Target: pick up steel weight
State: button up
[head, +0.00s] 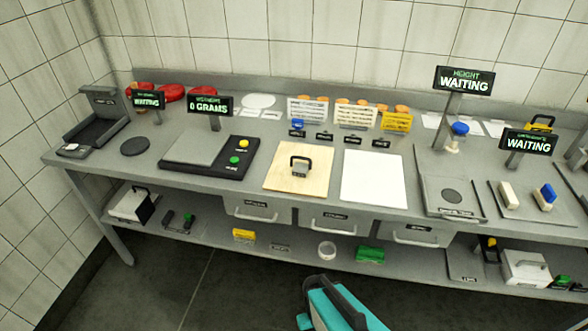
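A small grey metal block with a black arched handle (300,168), which looks like the steel weight, stands upright on a pale wooden board (284,183) near the middle of the bench. Its handle points up and nothing covers it. A teal and dark part of my arm shows at the bottom edge of the head view, in front of the bench and well apart from the block. I cannot make out my gripper's fingers.
A white sheet (374,180) lies right of the board. A black-framed scale (208,157) with yellow and green buttons lies left, its sign (209,106) reading 0 grams. Handled boxes (131,206) stand on the lower shelf (207,226). Drawers (335,220) hang below the bench front.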

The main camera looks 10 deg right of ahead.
aim_at(300, 169)
jog(key=z, duration=0.6)
jog(key=k, duration=0.2)
jog(key=u, duration=3.4)
jog(key=k, duration=0.8)
jog(key=z, duration=0.1)
